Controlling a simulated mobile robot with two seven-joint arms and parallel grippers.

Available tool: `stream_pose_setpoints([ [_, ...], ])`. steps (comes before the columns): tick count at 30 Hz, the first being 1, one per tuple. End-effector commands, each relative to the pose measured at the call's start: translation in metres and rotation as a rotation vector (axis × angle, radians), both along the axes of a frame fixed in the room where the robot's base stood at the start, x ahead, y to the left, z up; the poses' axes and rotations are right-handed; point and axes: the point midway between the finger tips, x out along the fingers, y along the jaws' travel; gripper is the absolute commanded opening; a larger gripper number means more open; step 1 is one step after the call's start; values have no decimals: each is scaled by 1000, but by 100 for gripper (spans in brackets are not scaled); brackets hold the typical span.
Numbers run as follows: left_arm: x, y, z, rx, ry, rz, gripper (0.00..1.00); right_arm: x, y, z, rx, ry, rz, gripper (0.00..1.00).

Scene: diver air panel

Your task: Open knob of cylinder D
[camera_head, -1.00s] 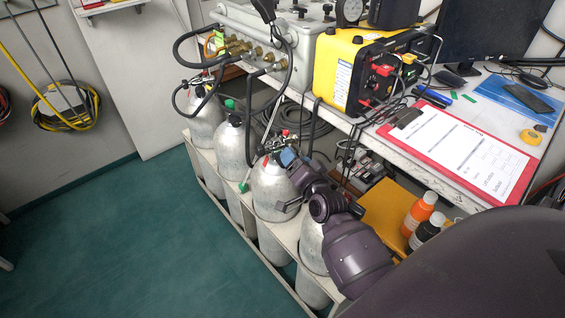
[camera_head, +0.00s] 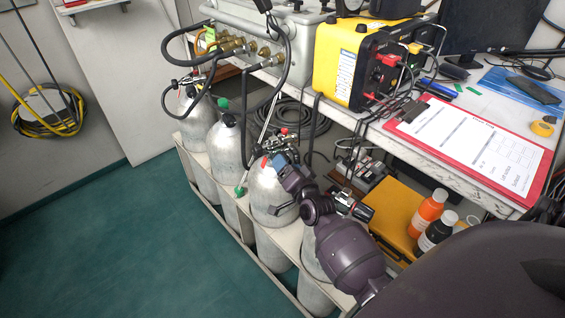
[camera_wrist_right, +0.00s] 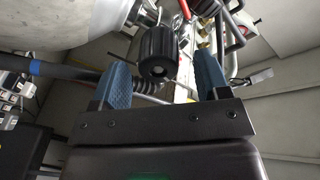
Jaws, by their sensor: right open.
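Silver cylinders stand in a row in a rack. No letters on them are readable, so I cannot tell which is D. My right gripper (camera_head: 281,163) is at the valve on top of the third cylinder from the back (camera_head: 268,193). In the right wrist view, a ribbed black knob (camera_wrist_right: 158,52) sits between the open blue fingertips (camera_wrist_right: 163,80), toward their far ends, with space on both sides. A pale cylinder curves at the upper left there. The nearest cylinder (camera_head: 314,297) is mostly hidden by my right arm. My left gripper is out of view.
The rack (camera_head: 228,215) borders a clear green floor (camera_head: 110,240). Hoses run from the valves to the grey panel box (camera_head: 262,38). The bench with a yellow unit (camera_head: 342,68) and red clipboard (camera_head: 405,128) overhangs at right. Orange (camera_head: 425,212) and black (camera_head: 437,233) bottles stand close to my arm.

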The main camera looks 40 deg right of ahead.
Motion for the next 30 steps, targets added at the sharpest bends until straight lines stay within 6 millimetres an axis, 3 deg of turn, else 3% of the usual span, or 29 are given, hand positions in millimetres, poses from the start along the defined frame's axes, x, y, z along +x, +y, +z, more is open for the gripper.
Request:
stream_pose_setpoints([
  [6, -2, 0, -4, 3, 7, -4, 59, 17, -5, -1, -2, 2, 0, 69],
  [17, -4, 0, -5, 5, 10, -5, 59, 21, -5, 0, -1, 0, 0, 69],
  [27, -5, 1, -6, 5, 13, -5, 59, 21, -5, 0, -1, 0, 0, 20],
  [30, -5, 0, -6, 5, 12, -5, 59, 21, -5, 0, -3, 1, 0, 20],
])
